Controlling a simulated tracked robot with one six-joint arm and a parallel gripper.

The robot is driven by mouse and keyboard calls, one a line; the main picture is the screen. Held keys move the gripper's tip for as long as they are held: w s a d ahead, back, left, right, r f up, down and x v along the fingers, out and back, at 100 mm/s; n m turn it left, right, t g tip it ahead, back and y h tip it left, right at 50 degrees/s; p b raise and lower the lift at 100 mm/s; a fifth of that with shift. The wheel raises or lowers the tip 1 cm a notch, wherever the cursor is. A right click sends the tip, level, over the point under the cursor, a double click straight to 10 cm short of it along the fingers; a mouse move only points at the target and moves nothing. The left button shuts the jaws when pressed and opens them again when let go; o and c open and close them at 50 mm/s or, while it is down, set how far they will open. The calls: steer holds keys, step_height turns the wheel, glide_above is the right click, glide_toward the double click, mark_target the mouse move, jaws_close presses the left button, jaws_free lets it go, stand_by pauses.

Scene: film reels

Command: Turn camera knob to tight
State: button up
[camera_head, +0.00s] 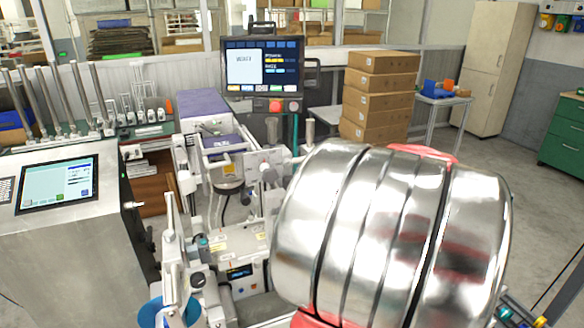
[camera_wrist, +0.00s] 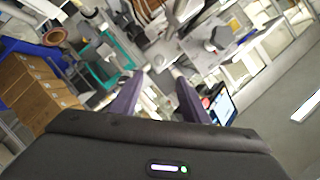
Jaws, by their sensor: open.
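My gripper (camera_wrist: 160,80) shows in the wrist view with two purple fingers spread apart. I see nothing held between them. Parts of a white machine lie beyond the fingertips, tilted and blurred. I do not make out my gripper in the head view. The white machine (camera_head: 240,243) stands in the middle of the head view. It has a small black knob (camera_head: 197,280) low on its left side and a pale round fitting (camera_head: 268,172) higher up. I cannot tell which part is the camera knob, or how it is set.
A large shiny metal shape hides the lower right of the head view. A monitor (camera_head: 263,66) with a red button stands behind the machine. A steel cabinet with a touchscreen (camera_head: 57,184) is at left.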

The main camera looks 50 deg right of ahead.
mark_target(288, 165)
steer(key=x, duration=1.3)
steer(key=shift+w, duration=0.25)
steer(key=shift+c, duration=0.5)
steer(key=c, duration=0.9)
steer(key=shift+a+f, duration=0.1)
steer(key=shift+a, duration=0.05)
steer(key=shift+c, duration=0.3)
